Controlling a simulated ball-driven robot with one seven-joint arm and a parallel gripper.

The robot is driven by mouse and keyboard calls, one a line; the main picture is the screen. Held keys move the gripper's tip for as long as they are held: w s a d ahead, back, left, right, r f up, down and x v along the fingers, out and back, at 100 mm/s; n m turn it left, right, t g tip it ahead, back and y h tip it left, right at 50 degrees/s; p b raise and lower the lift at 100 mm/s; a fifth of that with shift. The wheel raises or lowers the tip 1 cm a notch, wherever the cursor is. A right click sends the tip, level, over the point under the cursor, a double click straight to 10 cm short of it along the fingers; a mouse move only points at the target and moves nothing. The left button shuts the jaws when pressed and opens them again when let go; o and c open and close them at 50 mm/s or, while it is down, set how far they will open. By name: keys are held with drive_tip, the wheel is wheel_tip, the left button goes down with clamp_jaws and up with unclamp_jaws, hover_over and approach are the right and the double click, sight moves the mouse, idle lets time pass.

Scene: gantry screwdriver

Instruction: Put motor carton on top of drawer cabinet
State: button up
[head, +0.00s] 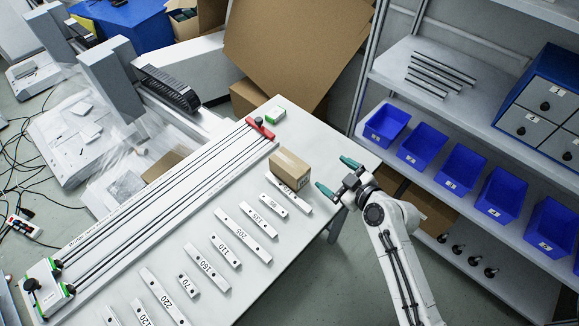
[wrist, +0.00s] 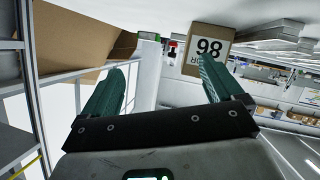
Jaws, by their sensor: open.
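The motor carton (head: 290,168) is a small brown box near the right edge of the white table. It also shows in the wrist view (wrist: 208,42), with dark print on its face, beyond the right finger and partly hidden by it. My gripper (head: 338,176) has green fingers and is open and empty. It is to the right of the carton, apart from it, over the table's right edge. The drawer cabinet (head: 532,88) is blue with pale drawers with black knobs. It stands on the upper right shelf and is cut off by the frame's edge.
Labelled bars (head: 245,220) lie close around the carton. A long gantry rail (head: 165,205) runs along the table's left side. Blue bins (head: 460,165) line the lower shelf. Metal rods (head: 440,72) lie left of the cabinet, with bare shelf between. Large cardboard (head: 290,50) leans behind.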

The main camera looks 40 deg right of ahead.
sight(290, 162)
drive_tip(key=w+a+r+m+t+y, duration=0.1)
drive_tip(key=w+a+r+m+y, duration=0.15)
drive_tip(key=a, duration=0.25)
drive_tip(key=shift+n+y, duration=0.25)
drive_tip(key=shift+n, duration=0.1)
drive_tip(key=shift+p+x, duration=1.7)
drive_tip(key=shift+x, duration=3.4)
drive_tip(key=shift+r, duration=0.1)
clamp_jaws()
drive_tip(key=shift+r, duration=0.1)
